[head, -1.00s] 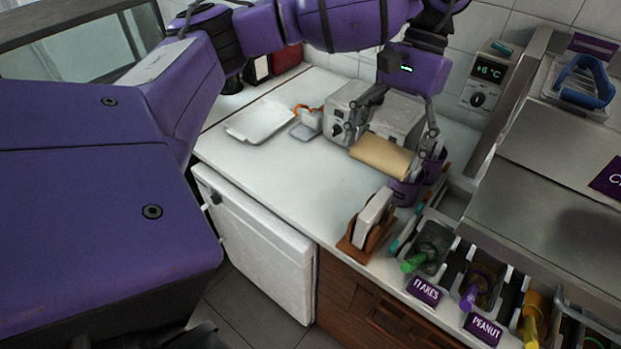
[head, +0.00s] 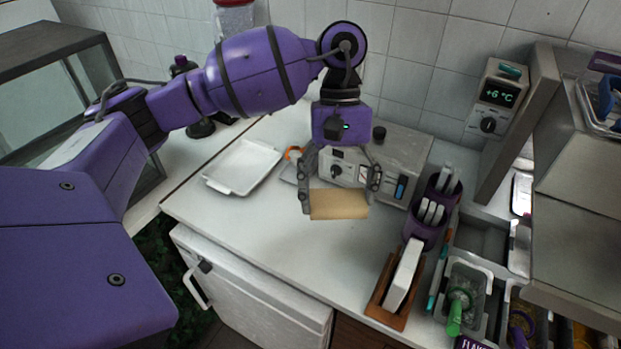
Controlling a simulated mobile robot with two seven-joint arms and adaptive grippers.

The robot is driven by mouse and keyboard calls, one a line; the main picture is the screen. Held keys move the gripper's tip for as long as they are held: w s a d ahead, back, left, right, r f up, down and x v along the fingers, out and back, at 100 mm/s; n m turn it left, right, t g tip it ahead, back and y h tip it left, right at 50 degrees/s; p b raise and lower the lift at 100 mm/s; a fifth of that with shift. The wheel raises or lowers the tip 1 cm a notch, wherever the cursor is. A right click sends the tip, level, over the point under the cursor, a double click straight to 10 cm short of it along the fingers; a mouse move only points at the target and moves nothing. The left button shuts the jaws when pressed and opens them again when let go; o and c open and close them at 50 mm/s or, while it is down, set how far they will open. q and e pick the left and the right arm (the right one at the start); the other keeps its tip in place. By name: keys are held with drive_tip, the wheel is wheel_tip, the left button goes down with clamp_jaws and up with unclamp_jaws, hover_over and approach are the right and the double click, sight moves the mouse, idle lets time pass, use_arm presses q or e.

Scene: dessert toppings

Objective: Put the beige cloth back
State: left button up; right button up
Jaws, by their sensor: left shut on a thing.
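The beige cloth (head: 339,205) is a flat tan rectangle in the middle of the head view. My left gripper (head: 338,196) comes down from above, its two fingers at the cloth's left and right ends. It is shut on the cloth and holds it over the white counter, in front of the grey box-shaped device. How high the cloth is above the counter is hard to tell. My right gripper is not in view.
A white tray (head: 242,167) lies left on the counter (head: 262,226). The grey device (head: 400,150) stands behind the cloth. Purple cups (head: 424,228), a wooden holder with a white block (head: 401,276) and topping bins (head: 466,285) are at right. The counter's front middle is clear.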

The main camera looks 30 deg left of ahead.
use_arm(q)
wheel_tip(320, 180, down, 7)
drive_tip(key=n+t+h+b, duration=0.1)
drive_tip(key=n+h+b, duration=0.1)
drive_tip(key=n, duration=0.4)
drive_tip(key=n+t+b, duration=0.4)
drive_tip(key=n+t, duration=0.1)
drive_tip(key=n, duration=0.5)
approach(344, 269)
drive_tip(key=x, duration=0.5)
drive_tip(key=shift+w+d+f, duration=0.1)
drive_tip(key=shift+d+f, duration=0.1)
drive_tip(key=shift+f, duration=0.15)
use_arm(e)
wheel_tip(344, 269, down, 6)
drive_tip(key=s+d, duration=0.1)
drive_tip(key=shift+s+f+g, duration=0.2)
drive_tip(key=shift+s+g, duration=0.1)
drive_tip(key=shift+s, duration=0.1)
use_arm(q)
drive_tip(key=shift+f, duration=0.2)
drive_tip(key=o, duration=1)
drive_tip(key=shift+r, duration=0.1)
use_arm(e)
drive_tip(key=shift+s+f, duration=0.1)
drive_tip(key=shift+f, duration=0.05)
